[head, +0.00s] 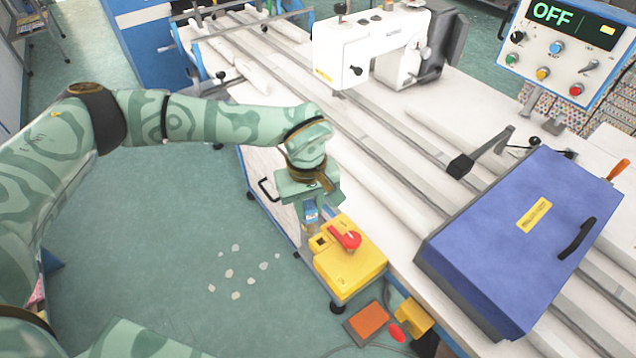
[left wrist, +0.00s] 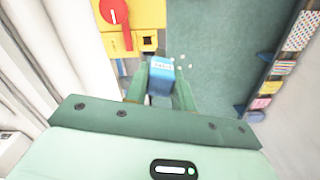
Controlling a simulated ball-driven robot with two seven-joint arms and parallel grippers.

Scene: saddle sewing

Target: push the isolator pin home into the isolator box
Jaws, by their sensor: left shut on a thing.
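The isolator box (head: 352,278) is yellow, with a red rotary handle (head: 350,240) on top, at the near end of the white bench. It has a small dark square hole (head: 320,243) in a raised block on its left. The left wrist view also shows the box (left wrist: 151,14) and the hole (left wrist: 148,40). My left gripper (head: 311,222) is just behind the hole in the head view, pointing down. It is shut on the blue isolator pin (left wrist: 161,74), which has a pale label. In the wrist view the pin appears beside the hole, apart from it. Its lower end is hidden. My right gripper is not in view.
A white sewing machine (head: 375,48) stands at the back of the bench. A large blue lidded case (head: 520,240) lies right of the box. A control panel (head: 560,50) reads OFF. An orange-topped pedal (head: 368,319) is on the floor below. Pale scraps (head: 229,273) lie left.

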